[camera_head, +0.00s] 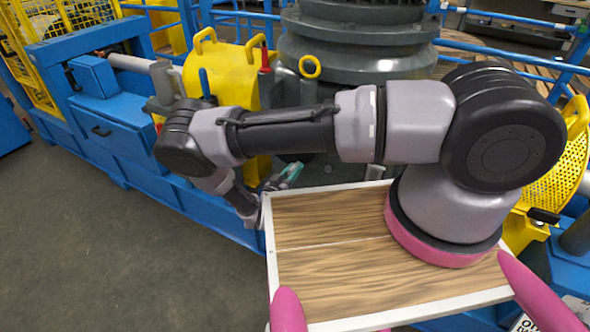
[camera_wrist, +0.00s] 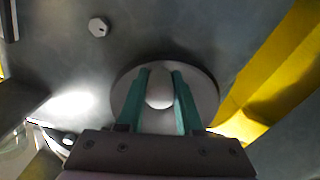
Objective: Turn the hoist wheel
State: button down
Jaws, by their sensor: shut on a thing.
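In the wrist view, my gripper (camera_wrist: 161,73) has its two teal fingers on either side of a pale rounded knob (camera_wrist: 159,94) and is shut on it. The knob stands in front of a round grey disc (camera_wrist: 205,88), which lies against a larger dark grey metal surface. I cannot tell for sure whether this disc is the hoist wheel. In the head view, my gripper (camera_head: 291,171) shows only as small teal fingers below my forearm, close to the machine. The knob and disc cannot be made out there.
A hex bolt head (camera_wrist: 98,27) sits on the grey surface, and a yellow bar (camera_wrist: 275,72) runs along its right. In the head view, a yellow housing (camera_head: 222,75) and a large grey stepped cylinder (camera_head: 358,45) stand behind my arm. Blue framework (camera_head: 120,148) lies left; the floor (camera_head: 80,240) beside it is clear.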

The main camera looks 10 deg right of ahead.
jog(key=shift+a, duration=0.1)
dwell(0.3)
jog(key=c, duration=0.6)
grip_release()
jog(key=v, duration=1)
jog(key=shift+s+a, duration=0.2)
jog(key=shift+s, duration=0.1)
